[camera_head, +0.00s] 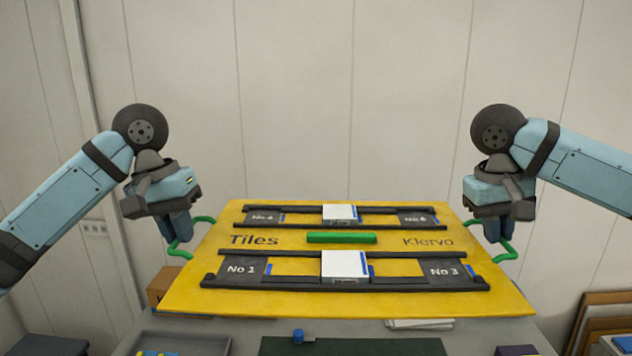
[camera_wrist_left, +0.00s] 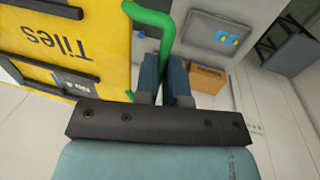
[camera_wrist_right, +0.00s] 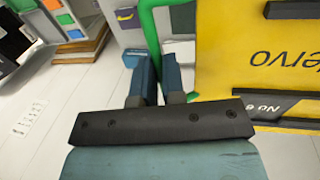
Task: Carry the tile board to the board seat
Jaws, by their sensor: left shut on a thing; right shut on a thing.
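The yellow tile board (camera_head: 210,285) is held up level above the table, marked "Tiles" and "Klervo". It carries dark rails, grey numbered plates such as No 1 and No 3, two white tiles (camera_head: 344,264) and a green bar (camera_head: 341,238). My left gripper (camera_head: 182,240) is shut on the board's left green handle (camera_wrist_left: 152,22). My right gripper (camera_head: 497,238) is shut on the right green handle (camera_wrist_right: 149,22). The board also shows in the left wrist view (camera_wrist_left: 100,45) and the right wrist view (camera_wrist_right: 225,50). I cannot make out the board seat; the board hides much of the table.
A pale panelled wall stands behind.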

